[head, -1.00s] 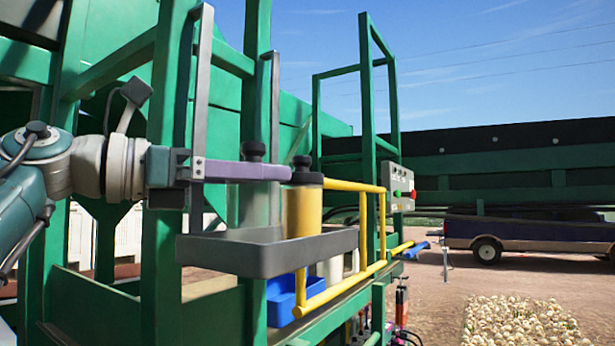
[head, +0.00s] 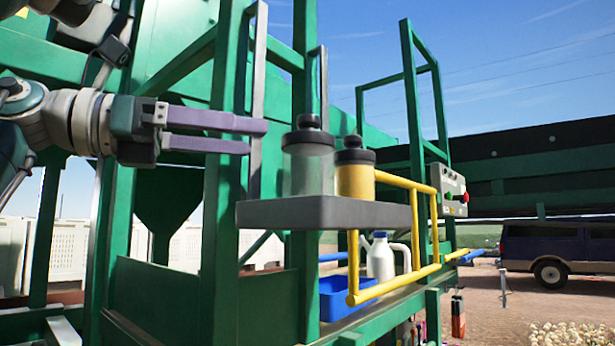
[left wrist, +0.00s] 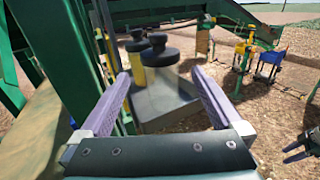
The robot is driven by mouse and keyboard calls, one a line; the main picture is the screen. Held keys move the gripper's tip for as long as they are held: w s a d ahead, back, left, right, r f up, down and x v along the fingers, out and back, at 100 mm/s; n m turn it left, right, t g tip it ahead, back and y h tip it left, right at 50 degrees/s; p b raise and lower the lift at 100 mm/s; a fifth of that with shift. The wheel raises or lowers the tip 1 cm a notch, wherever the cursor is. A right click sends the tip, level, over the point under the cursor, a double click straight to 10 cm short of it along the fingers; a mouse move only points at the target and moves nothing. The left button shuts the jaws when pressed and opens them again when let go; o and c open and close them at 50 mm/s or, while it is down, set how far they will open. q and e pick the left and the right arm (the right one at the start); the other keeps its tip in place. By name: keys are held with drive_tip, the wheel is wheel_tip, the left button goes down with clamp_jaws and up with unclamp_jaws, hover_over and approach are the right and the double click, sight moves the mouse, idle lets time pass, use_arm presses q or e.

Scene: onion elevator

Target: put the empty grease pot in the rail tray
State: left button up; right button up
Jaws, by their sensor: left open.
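The empty grease pot (head: 308,172), clear with a dark knobbed lid, stands upright in the shallow grey rail tray (head: 325,213) beside the yellow rail. A yellow-filled pot (head: 355,180) with a dark lid stands to its right in the same tray. My left gripper (head: 257,137) is open and empty; its purple fingertips are left of the clear pot, apart from it. In the left wrist view the clear pot (left wrist: 162,80) shows beyond and between the open fingers (left wrist: 161,76), with the yellow pot (left wrist: 138,77) behind it.
Green posts (head: 223,180) and a grey upright bar stand close behind the gripper. The yellow rail (head: 433,225) runs right of the tray. Below are a blue bin (head: 340,297) and a white bottle (head: 381,260). A control box (head: 453,190) is farther right.

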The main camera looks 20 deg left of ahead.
use_arm(q)
drive_tip(key=s+a+f+m+t+y, duration=0.25)
drive_tip(key=f+m+y, duration=0.7)
drive_tip(key=m, duration=0.75)
drive_tip(key=s+a+f+m+t+y, duration=0.1)
drive_tip(key=a+f+m+t+y, duration=0.3)
drive_tip(key=f+m+y, duration=0.9)
drive_tip(key=s+d+f+g+h, duration=0.3)
drive_tip(key=s+f+g+h, duration=0.4)
drive_tip(key=f, duration=0.6)
drive_tip(key=s+d+f+g, duration=0.2)
drive_tip(key=s+f, duration=0.1)
drive_tip(key=s, duration=0.2)
drive_tip(key=s+d+f+n+g+h, duration=0.1)
drive_tip(key=s+d+f+g, duration=0.1)
drive_tip(key=s, duration=0.3)
drive_tip(key=s+d+f+g+h, duration=0.1)
drive_tip(key=s+d+f+g, duration=0.2)
drive_tip(key=s, duration=0.3)
drive_tip(key=shift+d+f+g+b, duration=0.2)
drive_tip(key=shift+f+g+b, duration=0.15)
drive_tip(key=shift+g, duration=0.2)
